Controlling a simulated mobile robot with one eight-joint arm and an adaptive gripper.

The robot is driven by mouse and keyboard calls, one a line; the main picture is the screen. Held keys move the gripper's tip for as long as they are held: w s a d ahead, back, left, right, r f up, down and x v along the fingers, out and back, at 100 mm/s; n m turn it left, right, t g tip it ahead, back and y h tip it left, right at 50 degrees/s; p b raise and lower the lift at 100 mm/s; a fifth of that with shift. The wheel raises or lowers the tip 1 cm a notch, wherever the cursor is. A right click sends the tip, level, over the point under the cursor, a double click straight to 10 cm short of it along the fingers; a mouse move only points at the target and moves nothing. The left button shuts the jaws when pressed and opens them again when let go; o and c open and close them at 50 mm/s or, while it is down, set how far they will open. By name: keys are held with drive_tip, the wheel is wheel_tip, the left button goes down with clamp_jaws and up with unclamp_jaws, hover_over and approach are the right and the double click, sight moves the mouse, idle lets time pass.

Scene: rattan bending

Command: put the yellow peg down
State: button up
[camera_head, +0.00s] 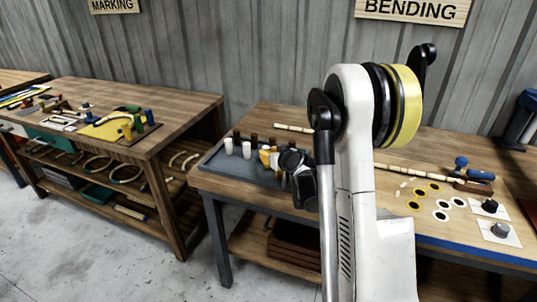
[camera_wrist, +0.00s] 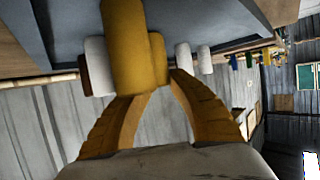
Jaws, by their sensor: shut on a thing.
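The yellow peg (camera_wrist: 126,45) shows large in the wrist view, which looks upside down, and it hides part of what is behind it. My gripper (camera_wrist: 158,85) has its orange fingers closed in at the peg and is shut on it. In the head view the yellow peg (camera_head: 264,156) is at the grey tray (camera_head: 215,161), just left of my gripper (camera_head: 277,162). The peg looks roughly upright. I cannot tell whether its bottom touches the tray.
White pegs (camera_head: 246,149) and dark red pegs (camera_head: 254,139) stand on the tray close by. A rattan pole (camera_head: 410,172) lies on the bench, with rings (camera_head: 442,204) at right. The tray's front left is bare. My arm hides the bench's middle.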

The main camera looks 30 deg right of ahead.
drive_tip(key=o, duration=0.9)
drive_tip(key=shift+f, duration=0.15)
drive_tip(key=shift+o, duration=0.2)
drive_tip(key=shift+r, duration=0.2)
drive_tip(key=p+v, duration=0.4)
drive_tip(key=v, duration=0.8)
drive_tip(key=s+a+r+g+y, duration=0.1)
drive_tip(key=s+a+r, duration=0.15)
drive_tip(key=a, duration=0.35)
drive_tip(key=s+a+r+n+g+y, duration=0.1)
drive_tip(key=s+a+r, duration=0.15)
drive_tip(key=a, duration=0.35)
drive_tip(key=s+a+r+g, duration=0.1)
drive_tip(key=s+a+r, duration=0.15)
drive_tip(key=a, duration=0.35)
drive_tip(key=s+a+g, duration=0.1)
drive_tip(key=s+a, duration=0.2)
drive_tip(key=s, duration=0.5)
drive_tip(key=s+a+g, duration=0.2)
drive_tip(key=s+a, duration=0.1)
drive_tip(key=s, duration=0.5)
drive_tip(key=shift+a+f, duration=0.2)
drive_tip(key=shift+f, duration=0.2)
